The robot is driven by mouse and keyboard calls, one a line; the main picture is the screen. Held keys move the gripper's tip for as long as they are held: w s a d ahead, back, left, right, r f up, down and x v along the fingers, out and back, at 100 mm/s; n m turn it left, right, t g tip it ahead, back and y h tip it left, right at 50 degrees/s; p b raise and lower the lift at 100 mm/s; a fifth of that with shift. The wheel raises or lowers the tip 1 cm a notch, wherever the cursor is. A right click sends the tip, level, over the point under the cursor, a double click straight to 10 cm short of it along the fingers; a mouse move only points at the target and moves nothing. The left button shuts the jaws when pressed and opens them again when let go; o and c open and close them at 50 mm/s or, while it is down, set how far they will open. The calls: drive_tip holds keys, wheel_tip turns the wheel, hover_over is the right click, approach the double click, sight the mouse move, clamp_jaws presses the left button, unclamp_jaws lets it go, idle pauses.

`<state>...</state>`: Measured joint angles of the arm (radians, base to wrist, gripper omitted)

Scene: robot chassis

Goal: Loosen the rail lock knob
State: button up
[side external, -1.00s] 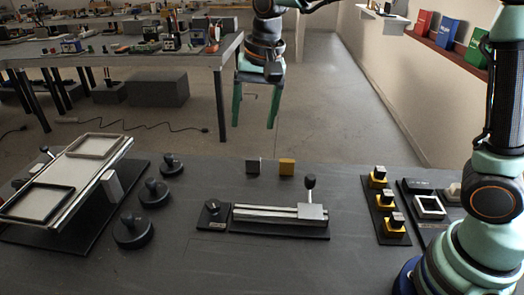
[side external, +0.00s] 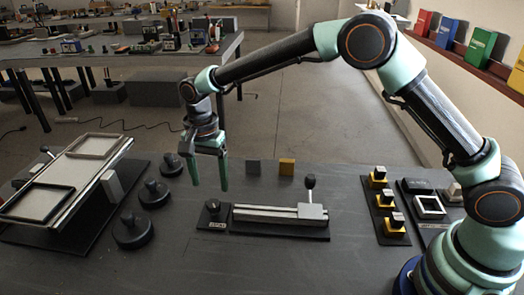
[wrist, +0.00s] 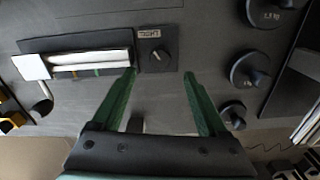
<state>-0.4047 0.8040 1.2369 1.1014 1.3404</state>
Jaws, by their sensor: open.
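The rail lock knob (side external: 213,206) is a small round black knob on a dark labelled plate at the left end of the rail. In the wrist view the knob (wrist: 157,55) shows a pale pointer mark. My gripper (side external: 209,187) is open and empty, its green fingers pointing down, above and around the knob's far side. In the wrist view the fingertips (wrist: 160,74) are spread wide, with the knob just ahead between them. Contact cannot be seen. The silvery rail (side external: 262,213) carries a metal block (side external: 313,211) at its right end, with a ball-topped lever (side external: 310,182).
Several black knobbed weights (side external: 132,231) stand to the left. A tilted board with frames (side external: 65,180) is further left. Yellow-black switches (side external: 390,222) stand at right. The front table area is clear.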

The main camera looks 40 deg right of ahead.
sight(213, 203)
wheel_tip(213, 203, down, 7)
drive_tip(key=shift+r, duration=0.1)
idle(0.3)
clamp_jaws()
